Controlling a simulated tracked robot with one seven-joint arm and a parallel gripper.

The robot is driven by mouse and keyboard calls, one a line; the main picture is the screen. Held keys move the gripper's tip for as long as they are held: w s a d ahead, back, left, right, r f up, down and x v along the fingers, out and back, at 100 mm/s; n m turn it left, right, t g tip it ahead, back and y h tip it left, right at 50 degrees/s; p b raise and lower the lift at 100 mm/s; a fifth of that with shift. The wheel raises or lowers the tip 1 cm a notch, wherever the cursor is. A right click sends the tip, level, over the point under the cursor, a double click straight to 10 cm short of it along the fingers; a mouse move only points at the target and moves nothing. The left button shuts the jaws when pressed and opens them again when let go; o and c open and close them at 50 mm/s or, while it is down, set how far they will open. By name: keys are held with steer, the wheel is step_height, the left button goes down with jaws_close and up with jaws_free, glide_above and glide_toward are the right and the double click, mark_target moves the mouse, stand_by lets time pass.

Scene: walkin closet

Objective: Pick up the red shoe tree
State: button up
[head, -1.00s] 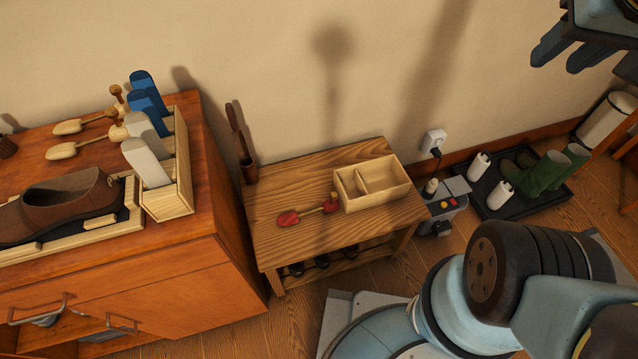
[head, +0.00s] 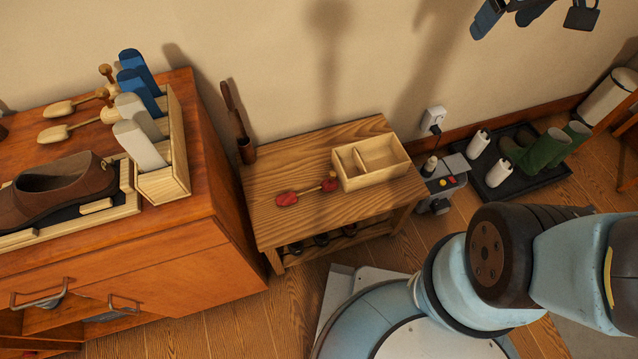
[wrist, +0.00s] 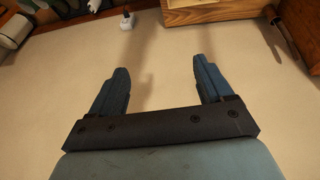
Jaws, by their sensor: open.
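The red shoe tree (head: 288,199) lies on the small wooden bench (head: 285,228), with its wooden knob end close to the left front of the divided wooden box (head: 352,182). My gripper (head: 508,8) shows only partly at the top right of the head view, high up near the wall and well away from the shoe tree. In the wrist view my gripper (wrist: 157,82) has two blue fingers spread wide with nothing between them. The shoe tree is not visible in the wrist view.
Right of the bench are a grey device (head: 441,185) and a black tray (head: 517,183) with green boots (head: 548,148).

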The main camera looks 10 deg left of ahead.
steer(key=w+a+f+n+g, duration=0.1)
steer(key=w+a+f+n, duration=0.55)
steer(key=f, duration=0.25)
steer(key=n+g, duration=0.3)
steer(key=n, duration=1.3)
glide_above(331, 181)
steer(key=f, duration=2.5)
steer(key=w+f, duration=0.1)
steer(key=f, duration=1.2)
steer(key=shift+d, duration=0.15)
steer(key=shift+s+f, duration=0.25)
steer(key=shift+f, duration=0.3)
steer(key=shift+w+a+f, duration=0.1)
steer(key=shift+f, duration=3.2)
steer(key=shift+a+f, duration=0.1)
steer(key=shift+f, duration=3.2)
steer(key=shift+c, duration=0.4)
steer(key=c, duration=1.2)
